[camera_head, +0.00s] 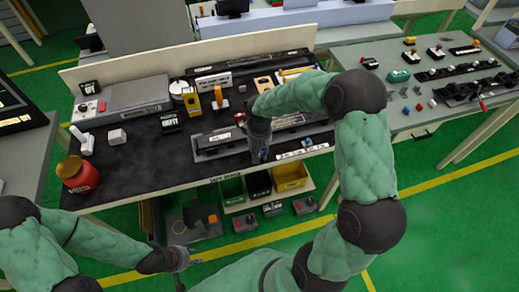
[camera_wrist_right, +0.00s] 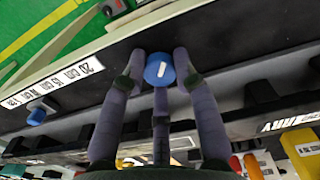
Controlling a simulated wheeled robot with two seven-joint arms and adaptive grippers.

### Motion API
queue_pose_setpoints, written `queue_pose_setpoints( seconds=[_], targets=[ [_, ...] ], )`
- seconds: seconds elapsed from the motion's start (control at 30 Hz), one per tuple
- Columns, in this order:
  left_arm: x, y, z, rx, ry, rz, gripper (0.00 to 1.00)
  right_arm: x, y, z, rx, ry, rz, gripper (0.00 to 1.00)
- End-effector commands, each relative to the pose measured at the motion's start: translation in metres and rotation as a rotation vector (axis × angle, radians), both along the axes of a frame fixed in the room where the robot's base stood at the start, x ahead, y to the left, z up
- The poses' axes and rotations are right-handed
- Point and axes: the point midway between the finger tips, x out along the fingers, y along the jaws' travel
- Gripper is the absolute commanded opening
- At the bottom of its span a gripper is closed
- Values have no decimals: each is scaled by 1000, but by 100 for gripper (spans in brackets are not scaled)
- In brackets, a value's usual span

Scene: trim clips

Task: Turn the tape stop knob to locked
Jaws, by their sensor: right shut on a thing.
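A blue knob (camera_wrist_right: 159,70) with a white line on its face sits between the fingertips of my right gripper (camera_wrist_right: 160,62) in the right wrist view. The white line runs nearly up and down in that view, slightly tilted. The fingers are shut on the knob from both sides, with a third finger below it. In the head view my right gripper (camera_head: 262,152) points down at the bench's front edge and hides the knob. I cannot read a locked mark near it. My left gripper (camera_head: 182,259) hangs in front of the bench at lower left, away from the knob; its fingers are unclear.
A second blue knob (camera_wrist_right: 36,117) stands near a white strip of cm labels (camera_wrist_right: 52,82); it also shows in the head view (camera_head: 308,142). A dark rail (camera_head: 220,139) lies left of my right gripper. A red jar (camera_head: 78,175) stands at the bench's left end. Bins (camera_head: 290,177) hang below.

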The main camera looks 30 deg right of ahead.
Motion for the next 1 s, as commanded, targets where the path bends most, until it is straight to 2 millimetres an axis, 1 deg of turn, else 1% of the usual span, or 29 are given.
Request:
queue_pose_setpoints(
  seconds=[0.03, 0.3, 0.5, 0.7, 1.0],
  targets=[
    [0, 0, 4, 0, 0, 0, 39, -1, 0, 1, 0, 4, 43, 0],
    [0, 0, 17, 0, 0, 0, 39, -1, 1, 1, 1, 4, 293, 0],
    [0, 0, 24, 0, 0, 0, 39, -1, 0, 0, 1, 2, 447, 0],
    [0, 0, 29, 0, 0, 0, 39, -1, 0, 0, 1, 2, 557, 0],
    [0, 0, 33, 0, 0, 0, 39, 0, 0, -1, 1, 1, 633, 0]
  ],
)
